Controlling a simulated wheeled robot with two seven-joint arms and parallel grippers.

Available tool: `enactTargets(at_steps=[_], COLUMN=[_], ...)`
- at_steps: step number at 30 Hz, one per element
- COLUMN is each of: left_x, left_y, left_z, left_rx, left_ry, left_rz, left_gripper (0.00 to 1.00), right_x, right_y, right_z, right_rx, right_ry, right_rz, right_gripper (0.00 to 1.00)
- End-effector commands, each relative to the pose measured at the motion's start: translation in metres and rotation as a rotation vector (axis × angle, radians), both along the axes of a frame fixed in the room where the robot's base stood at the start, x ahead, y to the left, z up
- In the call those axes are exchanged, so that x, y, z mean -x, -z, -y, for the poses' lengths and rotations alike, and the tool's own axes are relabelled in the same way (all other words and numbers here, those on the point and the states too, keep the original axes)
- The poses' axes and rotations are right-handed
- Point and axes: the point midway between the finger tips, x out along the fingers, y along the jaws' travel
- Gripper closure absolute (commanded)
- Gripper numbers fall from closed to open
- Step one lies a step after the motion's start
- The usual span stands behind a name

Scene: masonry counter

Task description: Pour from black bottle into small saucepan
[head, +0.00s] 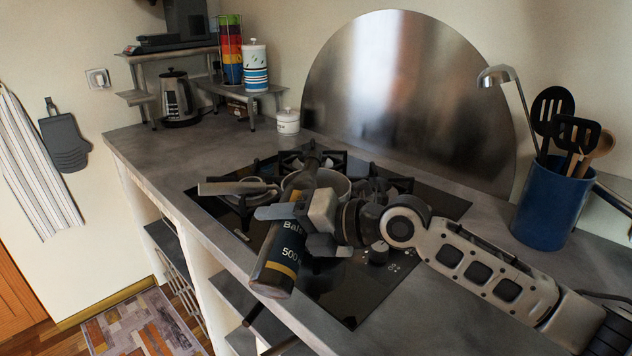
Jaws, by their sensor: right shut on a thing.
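The black bottle (281,257) has a yellow band and white lettering. My right gripper (292,212) is shut on it around its middle, with my right arm coming in from the right. The bottle is tilted, its base toward me and its neck pointing away, over the small saucepan (330,183). The saucepan stands on the hob, partly hidden behind the bottle and gripper. Whether anything flows from the bottle's mouth cannot be told. My left gripper is not in view.
The black gas hob (339,301) is set in the grey counter (160,147). A blue utensil crock (551,205) stands at the right. A steel splashback (412,95) rises behind the hob. The counter's left part is mostly clear.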

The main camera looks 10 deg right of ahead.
Motion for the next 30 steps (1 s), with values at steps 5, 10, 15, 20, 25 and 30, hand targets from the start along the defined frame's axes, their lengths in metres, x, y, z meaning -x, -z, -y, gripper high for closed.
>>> enactTargets(at_steps=[5,10,15,20,25,30], left_x=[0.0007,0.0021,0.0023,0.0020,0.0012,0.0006], left_y=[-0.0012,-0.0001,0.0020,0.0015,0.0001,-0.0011], left_z=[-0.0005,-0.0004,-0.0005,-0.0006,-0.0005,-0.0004], left_rx=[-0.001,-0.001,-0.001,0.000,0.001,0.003], left_ry=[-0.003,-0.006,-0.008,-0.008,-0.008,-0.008], left_rz=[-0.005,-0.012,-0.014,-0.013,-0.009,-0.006], left_gripper=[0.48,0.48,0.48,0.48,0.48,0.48], right_x=[0.0000,0.0007,0.0008,0.0010,0.0014,0.0015], right_y=[-0.0047,-0.0051,-0.0049,-0.0057,-0.0064,-0.0070], right_z=[-0.0006,-0.0009,-0.0010,-0.0011,-0.0012,-0.0012], right_rx=[-0.011,-0.016,-0.020,-0.025,-0.030,-0.035], right_ry=[0.001,0.000,0.001,0.000,0.001,0.001], right_rz=[-0.005,-0.015,-0.024,-0.034,-0.044,-0.053], right_gripper=[0.92,0.92,0.92,0.92,0.92,0.92])
